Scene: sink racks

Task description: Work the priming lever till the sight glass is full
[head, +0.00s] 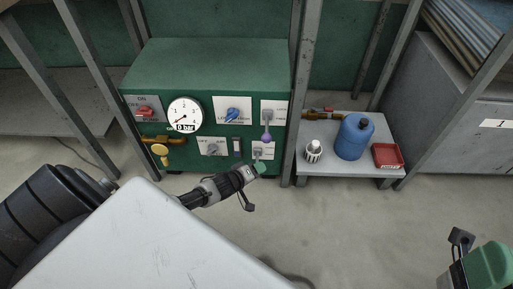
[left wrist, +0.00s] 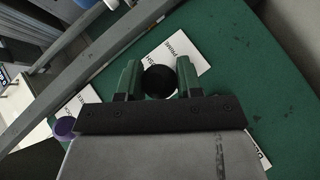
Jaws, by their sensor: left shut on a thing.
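The green pump cabinet (head: 205,65) stands at the back, with labelled controls on its front. My left gripper (head: 260,168) is at the lower right of that front, by the white plate of the priming lever (head: 263,151). In the left wrist view its two green fingers (left wrist: 158,82) are shut on the lever's round black knob (left wrist: 158,80), in front of a label reading PRIME (left wrist: 184,47). The narrow sight glass (head: 237,147) is just left of this plate; its level is too small to read surely. My right gripper (head: 482,266) is partly in view at lower right.
A round gauge (head: 185,115) reads near zero. A purple-knobbed lever (head: 266,133) hangs just above the priming lever. A low grey shelf (head: 345,168) at right holds a blue jug (head: 354,137), a white bottle (head: 313,151) and a red tray (head: 387,156). Grey posts flank the cabinet.

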